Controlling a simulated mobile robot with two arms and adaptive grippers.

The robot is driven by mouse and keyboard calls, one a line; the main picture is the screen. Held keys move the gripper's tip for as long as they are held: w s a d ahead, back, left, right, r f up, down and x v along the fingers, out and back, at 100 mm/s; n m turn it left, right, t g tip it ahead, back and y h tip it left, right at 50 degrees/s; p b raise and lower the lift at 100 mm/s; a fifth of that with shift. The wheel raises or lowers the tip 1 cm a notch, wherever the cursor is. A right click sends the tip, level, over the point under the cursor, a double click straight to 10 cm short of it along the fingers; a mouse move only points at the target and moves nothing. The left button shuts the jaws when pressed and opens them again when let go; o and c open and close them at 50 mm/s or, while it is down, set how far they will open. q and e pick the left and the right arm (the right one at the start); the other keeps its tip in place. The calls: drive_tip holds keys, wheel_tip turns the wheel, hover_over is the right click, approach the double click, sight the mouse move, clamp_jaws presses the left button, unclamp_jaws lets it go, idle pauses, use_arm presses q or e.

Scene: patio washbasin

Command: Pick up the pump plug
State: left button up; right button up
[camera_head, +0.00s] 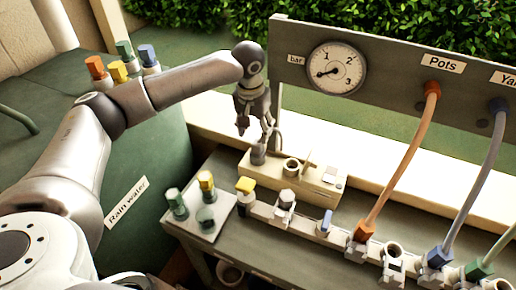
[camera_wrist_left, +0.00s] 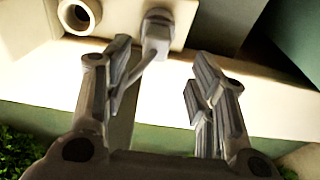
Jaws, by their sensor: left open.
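A grey plug (camera_head: 258,155), which looks like the pump plug, stands upright in the left end of a beige box (camera_head: 316,187) on the bench. In the left wrist view the grey plug (camera_wrist_left: 157,36) shows at the top, with a block-shaped grip. My left gripper (camera_head: 256,128) points down just above the plug, fingers spread. In the left wrist view the open fingers (camera_wrist_left: 160,65) have empty space between them, and the plug lies just beyond the tips, nearer the left finger. I cannot tell whether they touch. My right gripper is out of view.
An empty round socket (camera_head: 291,166) is beside the plug. A gauge panel (camera_head: 387,65) rises behind. A valve rail (camera_head: 262,211) with coloured plugs and hoses (camera_head: 398,165) runs in front. A tray of plugs (camera_head: 190,222) and a green tank (camera_head: 150,160) stand left.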

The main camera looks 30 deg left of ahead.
sight(258, 142)
use_arm(q)
drive_tip(key=shift+w+d+f+p, duration=0.15)
drive_tip(key=shift+f+p, duration=0.1)
drive_tip(key=shift+f, duration=0.8)
drive_tip(key=shift+w+f+p, duration=0.1)
drive_tip(key=shift+f+p, duration=0.1)
drive_tip(key=shift+f, duration=0.85)
drive_tip(key=shift+w+d+f+p, duration=0.15)
drive_tip(key=shift+f+p, duration=0.1)
drive_tip(key=shift+f, duration=0.8)
drive_tip(key=c, duration=1.1)
